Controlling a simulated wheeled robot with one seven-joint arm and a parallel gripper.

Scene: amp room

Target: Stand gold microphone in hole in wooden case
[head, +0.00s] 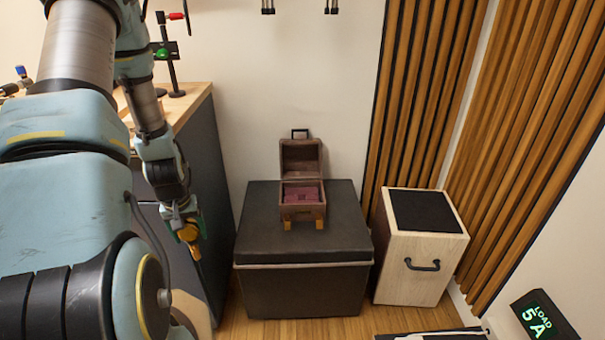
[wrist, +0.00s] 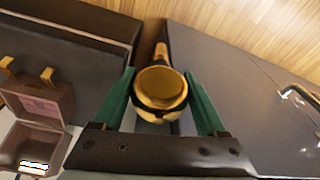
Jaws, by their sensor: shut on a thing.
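My gripper (head: 187,222) has its green fingers closed around the gold microphone (head: 189,234), which hangs at the left of the case, in front of the dark cabinet side. In the wrist view the microphone (wrist: 160,85) sits between the two green fingers of the gripper (wrist: 160,95), its round gold end towards the camera. The small wooden case (head: 303,210) stands open on a black box, with its lid up and a dark red lining inside. The wooden case (wrist: 58,100) also shows at the left of the wrist view. The hole is too small to make out.
The black box (head: 300,290) under the case has free room on its top around it. A pale wooden box with a black top (head: 420,265) stands to its right. A dark-sided bench (head: 212,165) stands at the left. Slatted wood panels (head: 425,95) line the right wall.

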